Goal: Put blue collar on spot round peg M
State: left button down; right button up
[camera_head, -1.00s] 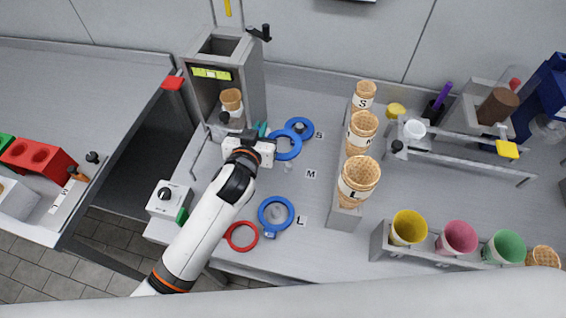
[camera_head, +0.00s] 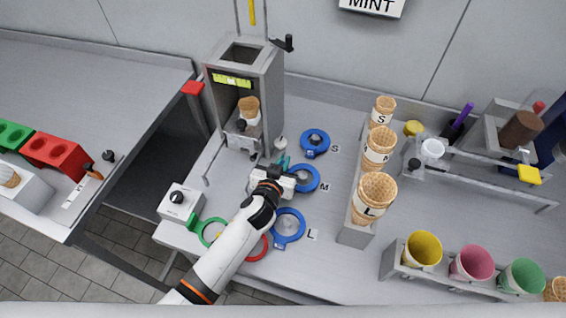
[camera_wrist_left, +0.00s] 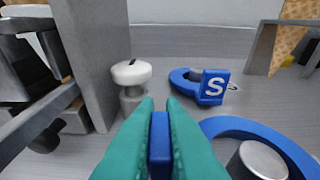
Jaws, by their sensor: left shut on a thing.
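My left gripper (camera_head: 283,172) is shut on the tab of a blue collar (camera_head: 315,186), a flat ring beside the M label (camera_head: 325,187). In the left wrist view its teal fingers (camera_wrist_left: 160,130) pinch the blue tab, and the collar's ring (camera_wrist_left: 285,143) extends to the right. A round metal peg (camera_wrist_left: 262,160) shows inside the ring's opening; I cannot tell whether the ring is down around it or just above it. Other blue collars lie by the S label (camera_head: 315,142) and the L label (camera_head: 288,228). My right gripper is not in view.
A grey dispenser (camera_head: 270,85) holding a cone stands behind the gripper. A white knob (camera_wrist_left: 131,72) is close to the fingers. A cone rack (camera_head: 355,235) stands to the right. Green (camera_head: 203,236) and red (camera_head: 257,250) rings lie at the front.

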pick_arm(q)
jog(key=shift+f, duration=0.1)
jog(key=c, duration=1.5)
grip_release()
jog(key=shift+s+a+r, duration=0.1)
jog(key=shift+s+r, duration=0.05)
jog(key=shift+r, duration=0.05)
jog(key=v, duration=1)
jog(key=shift+s+b, duration=0.35)
jog(key=shift+s+a+r, duration=0.2)
jog(key=shift+s, duration=0.25)
